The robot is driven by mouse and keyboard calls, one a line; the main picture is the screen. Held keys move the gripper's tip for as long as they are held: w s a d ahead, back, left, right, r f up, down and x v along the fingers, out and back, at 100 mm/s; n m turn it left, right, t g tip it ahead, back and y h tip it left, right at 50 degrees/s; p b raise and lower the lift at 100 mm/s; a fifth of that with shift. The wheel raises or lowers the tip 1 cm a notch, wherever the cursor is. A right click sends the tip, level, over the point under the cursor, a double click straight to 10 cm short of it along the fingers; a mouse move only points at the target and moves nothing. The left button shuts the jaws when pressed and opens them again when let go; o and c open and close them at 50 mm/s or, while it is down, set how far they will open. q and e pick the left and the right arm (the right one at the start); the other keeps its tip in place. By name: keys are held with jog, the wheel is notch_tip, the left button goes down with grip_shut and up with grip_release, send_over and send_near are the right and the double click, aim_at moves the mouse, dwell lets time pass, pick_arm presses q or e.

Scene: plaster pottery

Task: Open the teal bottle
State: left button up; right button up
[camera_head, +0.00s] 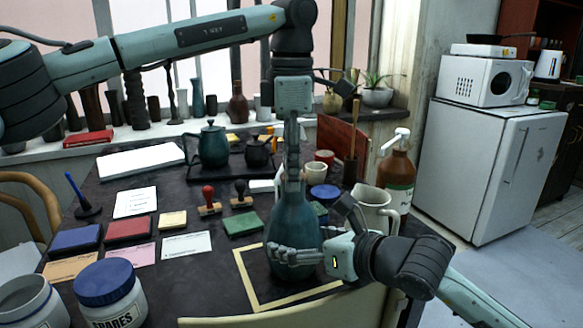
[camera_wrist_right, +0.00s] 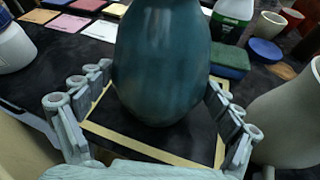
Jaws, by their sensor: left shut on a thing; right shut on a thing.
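The teal bottle (camera_head: 293,225) stands upright inside a yellow tape outline (camera_head: 242,275) on the dark table; its body also fills the middle of the right wrist view (camera_wrist_right: 160,70). My left gripper (camera_head: 292,172) points straight down and is shut on the top of the bottle. Its fingers cover the mouth, so I cannot tell stopper from neck there. My right gripper (camera_head: 292,258) comes from the right and is shut around the lower body of the bottle. In the right wrist view its fingers lie on both sides of the body.
A cream pitcher (camera_head: 373,212) stands close on the right, with a brown pump bottle (camera_head: 396,180) behind it. A green block (camera_head: 243,223) and stamps lie to the left. A SPARES jar (camera_head: 110,295) stands front left. A chair back (camera_head: 290,312) is in front.

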pick_arm(q)
jog(key=shift+r, duration=0.3)
pick_arm(e)
jog(key=shift+f, duration=0.1)
pick_arm(q)
jog(key=shift+r, duration=0.8)
jog(key=shift+r, duration=2.05)
pick_arm(e)
jog(key=o, duration=1.4)
